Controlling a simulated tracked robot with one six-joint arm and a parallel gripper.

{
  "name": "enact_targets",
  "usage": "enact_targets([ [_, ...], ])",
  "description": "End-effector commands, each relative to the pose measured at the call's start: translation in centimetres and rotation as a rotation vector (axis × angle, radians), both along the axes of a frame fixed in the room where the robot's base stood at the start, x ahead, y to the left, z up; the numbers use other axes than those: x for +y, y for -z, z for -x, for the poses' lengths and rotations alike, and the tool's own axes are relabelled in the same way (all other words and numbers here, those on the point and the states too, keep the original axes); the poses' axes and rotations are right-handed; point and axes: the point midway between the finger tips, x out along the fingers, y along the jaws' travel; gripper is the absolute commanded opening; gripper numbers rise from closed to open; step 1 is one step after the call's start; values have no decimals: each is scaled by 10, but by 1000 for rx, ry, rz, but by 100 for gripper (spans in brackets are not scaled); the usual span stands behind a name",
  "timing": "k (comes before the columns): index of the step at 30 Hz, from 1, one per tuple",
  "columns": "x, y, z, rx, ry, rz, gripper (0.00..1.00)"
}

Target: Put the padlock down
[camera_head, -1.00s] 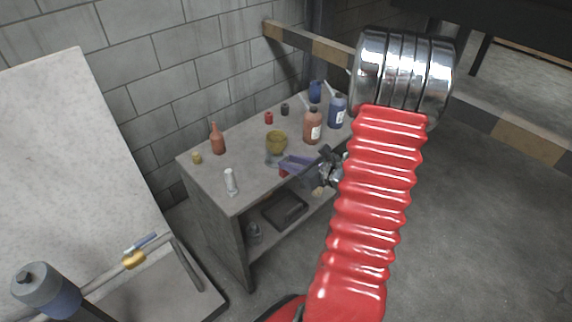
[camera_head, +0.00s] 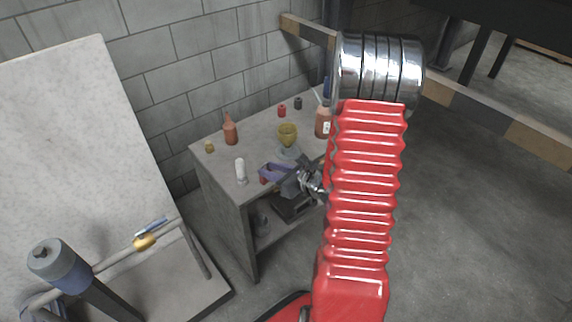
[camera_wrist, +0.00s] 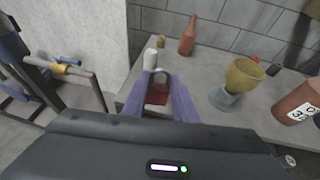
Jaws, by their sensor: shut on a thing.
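The padlock (camera_wrist: 158,97) has a dark red body and a grey shackle. It sits between the two purple fingers of my gripper (camera_wrist: 160,84) in the wrist view, shackle toward the far side. In the head view my gripper (camera_head: 272,172) is near the front edge of the grey workbench (camera_head: 215,163), and a small red bit of the padlock (camera_head: 264,181) shows at the fingertips. My gripper is shut on the padlock. I cannot tell whether the padlock touches the bench top.
A white bottle (camera_head: 240,171) stands just left of my gripper. A yellow cup (camera_head: 288,132) on a grey base, a brown bottle (camera_head: 230,132) and a labelled brown bottle (camera_head: 323,122) stand on the bench. A pipe rail (camera_head: 110,260) is at left. Bare bench lies between the bottles and cup.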

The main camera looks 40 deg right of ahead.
Motion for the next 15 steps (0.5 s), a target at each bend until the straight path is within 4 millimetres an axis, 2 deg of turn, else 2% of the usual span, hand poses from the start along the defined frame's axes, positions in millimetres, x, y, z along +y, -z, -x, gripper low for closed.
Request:
enact_targets([
  [1,18,7,-6,2,-25,-3,1],
  [6,75,28,-19,4,-103,-4,1],
  [15,174,61,-25,8,-251,3,1],
])
